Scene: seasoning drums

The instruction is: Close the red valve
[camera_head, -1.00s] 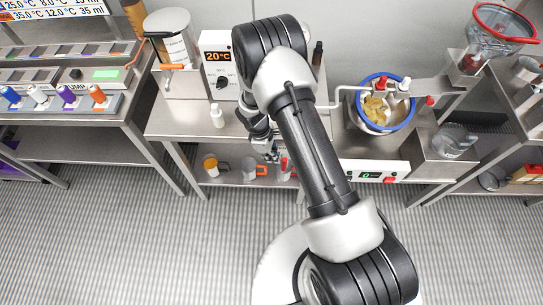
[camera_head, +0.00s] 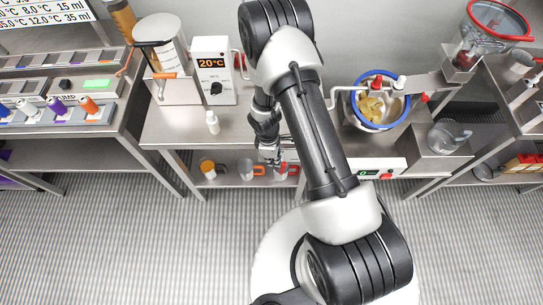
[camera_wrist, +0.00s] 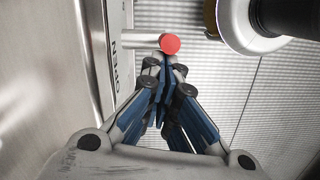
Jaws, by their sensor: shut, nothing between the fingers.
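The red valve shows in the wrist view as a round red knob (camera_wrist: 169,44) on a metal lever that reaches out from a steel panel on the left. The word OPEN is printed on that panel. My gripper (camera_wrist: 168,64) is shut and empty, with its fingertips right at the near side of the knob. I cannot tell whether they touch it. In the head view my gripper (camera_head: 275,163) hangs at the front edge of the steel bench, and I cannot make out this valve there, where my arm covers part of the bench.
A temperature box (camera_head: 211,70) and a small white bottle (camera_head: 212,122) stand on the bench left of my arm. A blue-rimmed pot (camera_head: 382,100) is right of it. The floor in front is clear.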

